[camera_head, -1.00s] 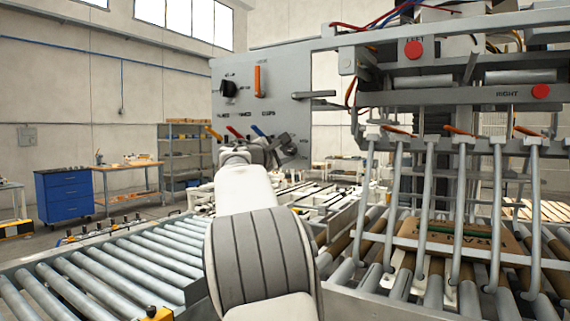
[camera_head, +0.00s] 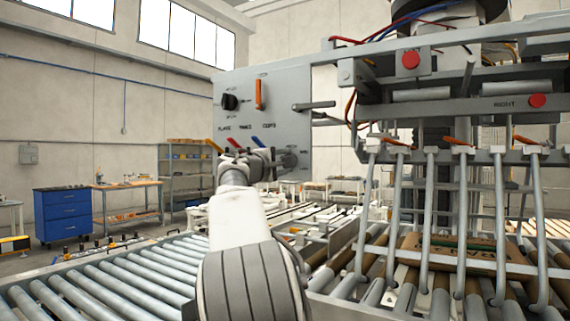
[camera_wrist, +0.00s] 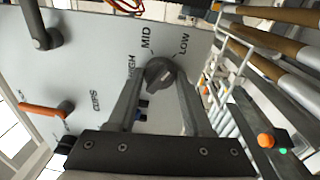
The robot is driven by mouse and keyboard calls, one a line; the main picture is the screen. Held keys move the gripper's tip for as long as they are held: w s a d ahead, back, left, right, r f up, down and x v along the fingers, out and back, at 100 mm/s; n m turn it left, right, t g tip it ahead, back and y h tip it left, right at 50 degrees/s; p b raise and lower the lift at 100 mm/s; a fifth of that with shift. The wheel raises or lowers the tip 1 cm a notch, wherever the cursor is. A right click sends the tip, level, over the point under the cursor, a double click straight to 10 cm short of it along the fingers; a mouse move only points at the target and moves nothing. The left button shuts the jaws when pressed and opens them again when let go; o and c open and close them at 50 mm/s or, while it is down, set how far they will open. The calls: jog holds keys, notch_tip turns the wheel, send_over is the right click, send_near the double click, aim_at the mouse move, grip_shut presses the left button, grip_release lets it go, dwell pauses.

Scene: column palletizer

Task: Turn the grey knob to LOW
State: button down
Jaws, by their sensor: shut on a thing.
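The grey knob (camera_wrist: 160,72) sits on a panel in the wrist view, with the labels HIGH, MID and LOW around it. LOW is to its upper right, MID above it and HIGH to its left. My gripper (camera_wrist: 158,80) has a finger on each side of the knob and is shut on it. I cannot tell clearly which label the knob points to. In the head view my gripper (camera_head: 277,161) is at the panel's lower right, and my arm and gripper largely hide the knob there.
The grey panel (camera_head: 285,95) also carries a black knob (camera_head: 230,101), an orange upright lever (camera_head: 260,94) and several coloured levers along its lower edge. A grey bar (camera_head: 313,105) sticks out at its right. Roller conveyors (camera_head: 110,275) lie below, and a rod frame stands at right.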

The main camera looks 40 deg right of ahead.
jog(key=shift+c, duration=1.6)
grip_release()
jog(key=shift+a, duration=0.1)
jog(key=b+v, duration=0.3)
jog(key=v, duration=1.4)
jog(key=shift+s+a, duration=0.1)
